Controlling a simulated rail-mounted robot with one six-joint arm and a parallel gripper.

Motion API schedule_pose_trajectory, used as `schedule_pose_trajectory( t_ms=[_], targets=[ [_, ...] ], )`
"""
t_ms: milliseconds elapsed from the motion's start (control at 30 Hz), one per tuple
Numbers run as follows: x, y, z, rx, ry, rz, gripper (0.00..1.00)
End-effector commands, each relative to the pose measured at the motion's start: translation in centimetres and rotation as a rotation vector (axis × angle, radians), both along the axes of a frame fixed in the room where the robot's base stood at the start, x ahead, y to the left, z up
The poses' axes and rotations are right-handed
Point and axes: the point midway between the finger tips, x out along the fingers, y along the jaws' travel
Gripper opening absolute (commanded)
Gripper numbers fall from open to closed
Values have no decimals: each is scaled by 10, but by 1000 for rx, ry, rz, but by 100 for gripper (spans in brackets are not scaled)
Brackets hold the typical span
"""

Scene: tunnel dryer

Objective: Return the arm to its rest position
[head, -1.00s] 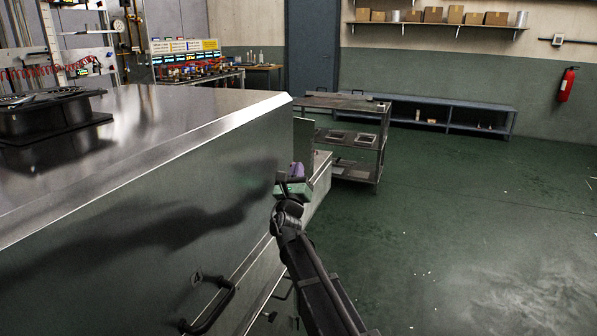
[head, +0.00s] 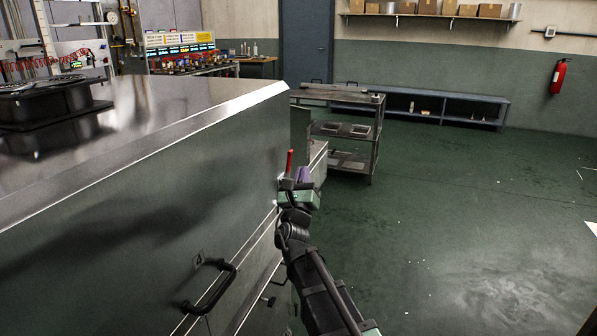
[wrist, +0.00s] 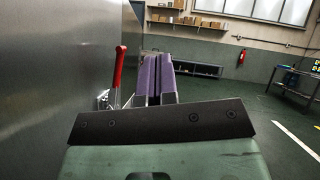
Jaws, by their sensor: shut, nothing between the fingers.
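My gripper (head: 303,176), with purple finger pads and a green body, is beside the right end of the large metal dryer housing (head: 200,150). In the wrist view, the fingers (wrist: 158,72) lie side by side, shut and empty. My arm reaches up to it from the lower middle of the head view. A red lever handle (head: 289,162) stands upright just left of the gripper in the head view. It also shows left of the fingers in the wrist view (wrist: 119,70). I cannot tell how wide the space between lever and fingers is.
A black pull handle (head: 212,287) sticks out from the housing's side. A metal shelf cart (head: 345,130) stands beyond the gripper, with a low blue bench (head: 445,108) by the back wall. The green floor at right is mostly clear.

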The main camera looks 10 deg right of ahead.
Motion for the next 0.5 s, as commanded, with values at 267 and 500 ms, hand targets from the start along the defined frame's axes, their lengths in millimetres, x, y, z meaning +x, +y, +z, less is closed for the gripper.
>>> schedule_pose_trajectory(
  t_ms=[267,500],
  targets=[
    [0,0,0,6,-2,4,0],
    [-29,-55,-23,663,-232,25,0]
  ],
)
